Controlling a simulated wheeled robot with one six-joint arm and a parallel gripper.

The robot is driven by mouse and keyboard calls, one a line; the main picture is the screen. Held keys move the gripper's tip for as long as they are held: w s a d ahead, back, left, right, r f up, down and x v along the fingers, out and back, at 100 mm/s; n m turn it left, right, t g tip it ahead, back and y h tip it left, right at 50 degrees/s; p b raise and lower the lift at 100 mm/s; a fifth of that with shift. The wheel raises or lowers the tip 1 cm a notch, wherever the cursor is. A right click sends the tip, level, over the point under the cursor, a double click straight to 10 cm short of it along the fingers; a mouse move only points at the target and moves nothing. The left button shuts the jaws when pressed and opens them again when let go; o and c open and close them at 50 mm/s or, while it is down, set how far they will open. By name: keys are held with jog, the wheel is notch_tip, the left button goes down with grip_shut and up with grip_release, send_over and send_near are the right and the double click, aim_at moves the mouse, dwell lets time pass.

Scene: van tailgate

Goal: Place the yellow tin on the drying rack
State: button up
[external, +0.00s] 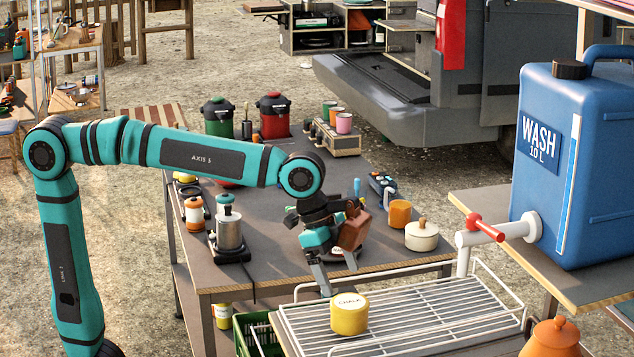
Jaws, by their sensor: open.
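The yellow tin (349,316), with "CHALK" on its pale lid, stands upright on the wire drying rack (430,316), towards the rack's left side. My gripper (339,280) is open and points down, just above and behind the tin in the external view. One fingertip appears close to the tin's lid edge; I cannot tell whether it touches. Nothing shows between the fingers. The tin's underside and the wires beneath it are hidden.
A blue water container (590,150) with a red-handled tap (485,228) stands right of the rack. A cream pot (422,236) and orange mug (400,213) sit on the table behind. An orange lidded jar (553,338) is at front right. The rack's right side is clear.

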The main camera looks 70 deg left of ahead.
jog(key=shift+v, duration=1.4)
jog(key=s+a+r+n+t, duration=0.3)
jog(key=s+a+t, duration=0.15)
jog(key=a, duration=0.35)
jog(key=s+a+r+n+t, duration=0.25)
jog(key=s+a+r, duration=0.2)
jog(key=a, duration=0.35)
jog(key=s+a+n+t+y, duration=0.1)
jog(key=s+a+t, duration=0.2)
jog(key=s, duration=0.4)
jog(key=s+a+r+n+t+y, duration=0.1)
jog(key=s+a+n+t+y, duration=0.1)
jog(key=s+a+t, duration=0.2)
jog(key=s+a, duration=0.2)
jog(key=s, duration=0.1)
jog(key=shift+r, duration=0.25)
